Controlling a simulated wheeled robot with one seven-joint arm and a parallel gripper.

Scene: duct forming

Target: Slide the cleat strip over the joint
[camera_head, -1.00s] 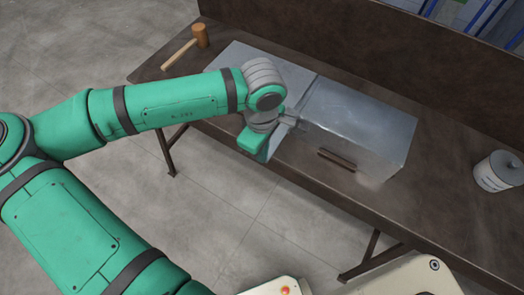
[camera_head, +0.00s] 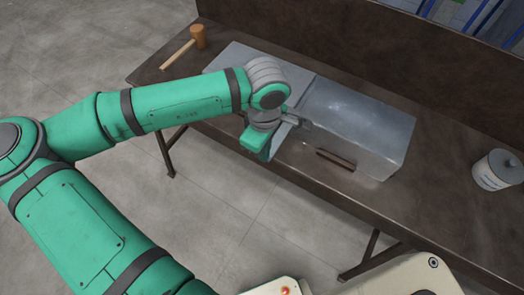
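Two grey sheet-metal duct sections lie end to end on a dark workbench, the left one (camera_head: 255,62) partly behind my arm and the right one (camera_head: 362,115) in full view. The joint (camera_head: 309,88) between them shows as a line across the top; its front part is hidden by my gripper. My gripper (camera_head: 303,123) is at the near side of the joint, close to the duct's front top edge. Its fingers are small and dark, and I cannot tell whether they hold anything. I cannot make out the cleat strip for certain.
A wooden mallet (camera_head: 197,37) lies at the bench's (camera_head: 440,165) far left. A dark brown bar (camera_head: 336,159) is at the front of the right duct. A white tin (camera_head: 498,170) stands at right. A raised back panel (camera_head: 350,50) runs behind the ducts.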

